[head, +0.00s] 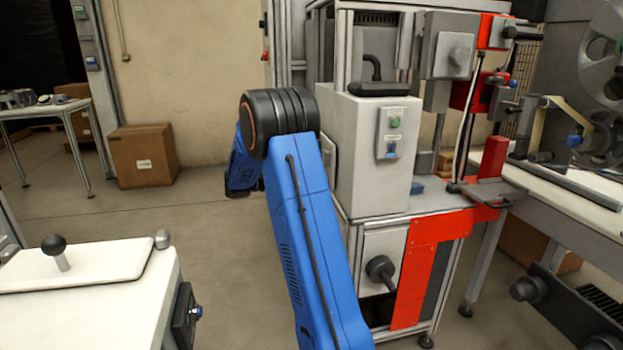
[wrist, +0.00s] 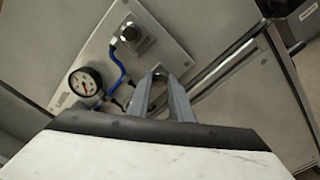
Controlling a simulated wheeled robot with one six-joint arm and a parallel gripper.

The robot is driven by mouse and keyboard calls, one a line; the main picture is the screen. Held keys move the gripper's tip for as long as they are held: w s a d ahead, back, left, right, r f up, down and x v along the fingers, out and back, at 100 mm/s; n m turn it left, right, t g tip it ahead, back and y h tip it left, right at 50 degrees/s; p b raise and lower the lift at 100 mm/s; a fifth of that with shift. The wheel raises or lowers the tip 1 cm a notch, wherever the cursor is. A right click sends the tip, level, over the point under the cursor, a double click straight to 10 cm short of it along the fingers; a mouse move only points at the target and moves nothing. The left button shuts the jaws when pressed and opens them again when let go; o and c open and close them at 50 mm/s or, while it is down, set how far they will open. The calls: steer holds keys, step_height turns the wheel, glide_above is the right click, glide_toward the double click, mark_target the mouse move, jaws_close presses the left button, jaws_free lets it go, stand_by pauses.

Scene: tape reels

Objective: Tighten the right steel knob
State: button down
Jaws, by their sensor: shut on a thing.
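In the wrist view my gripper (wrist: 157,82) points at a pale panel (wrist: 165,47). Its two grey fingers are closed around a small greyish rounded part, which I take to be the steel knob (wrist: 159,71). Most of that knob is hidden between the fingertips. Another metal fitting with a dark round face (wrist: 130,33) sits on the panel, above and left of the fingers. In the head view my gripper and this panel do not show; my blue arm reaches up and away.
A metal rail (wrist: 222,66) runs at the right. In the head view, a grey machine (head: 368,150) stands right of my arm, and a white-topped table (head: 95,262) stands left.

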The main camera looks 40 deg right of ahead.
steer(key=shift+m, duration=1.8)
steer(key=c, duration=1.6)
jaws_free()
steer(key=shift+a, duration=0.1)
steer(key=v, duration=1.7)
steer(key=shift+a, duration=0.2)
